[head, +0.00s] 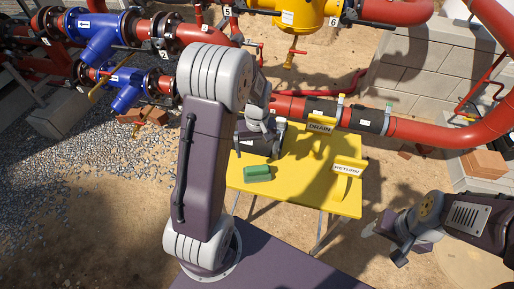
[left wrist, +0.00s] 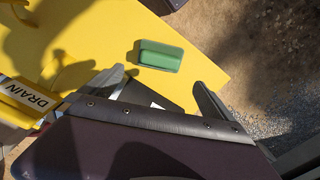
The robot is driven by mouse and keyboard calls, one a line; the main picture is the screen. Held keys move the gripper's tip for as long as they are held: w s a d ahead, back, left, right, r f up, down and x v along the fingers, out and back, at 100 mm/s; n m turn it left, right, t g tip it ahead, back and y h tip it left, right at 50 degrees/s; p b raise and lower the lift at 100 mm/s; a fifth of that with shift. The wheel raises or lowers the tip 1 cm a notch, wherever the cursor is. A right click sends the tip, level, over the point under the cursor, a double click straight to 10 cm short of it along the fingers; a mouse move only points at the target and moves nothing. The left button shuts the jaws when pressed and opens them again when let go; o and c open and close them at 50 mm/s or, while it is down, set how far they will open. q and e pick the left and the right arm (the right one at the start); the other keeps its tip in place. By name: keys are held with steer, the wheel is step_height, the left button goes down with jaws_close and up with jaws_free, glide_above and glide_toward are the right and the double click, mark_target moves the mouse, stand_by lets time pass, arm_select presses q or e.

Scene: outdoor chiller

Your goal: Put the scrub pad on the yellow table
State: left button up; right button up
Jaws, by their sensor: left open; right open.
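The green scrub pad (head: 257,173) lies on the yellow table (head: 290,195), near its left edge. In the left wrist view the pad (left wrist: 160,55) lies flat on the yellow top, just beyond my fingertips. My left gripper (head: 257,152) is open and empty, above the table beside the pad. In the left wrist view its two fingers (left wrist: 161,82) are apart, with nothing between them. My right gripper (head: 384,245) is open and empty, off to the right of the table, over the ground.
A yellow DRAIN sign (head: 320,127) and a yellow RETURN sign (head: 349,167) stand on the table. Red pipes (head: 400,127) run behind it, with blue fittings (head: 92,35) at upper left. The table's front strip is clear.

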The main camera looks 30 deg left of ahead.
arm_select(q)
steer(key=s+d+r+m+t, duration=0.1)
steer(key=s+d+r+m, duration=0.1)
steer(key=s+d+m, duration=0.5)
steer(key=s, duration=0.4)
steer(key=shift+r, duration=0.25)
steer(key=shift+s+d, duration=0.15)
steer(key=shift+s, duration=0.1)
steer(key=shift+w, duration=0.1)
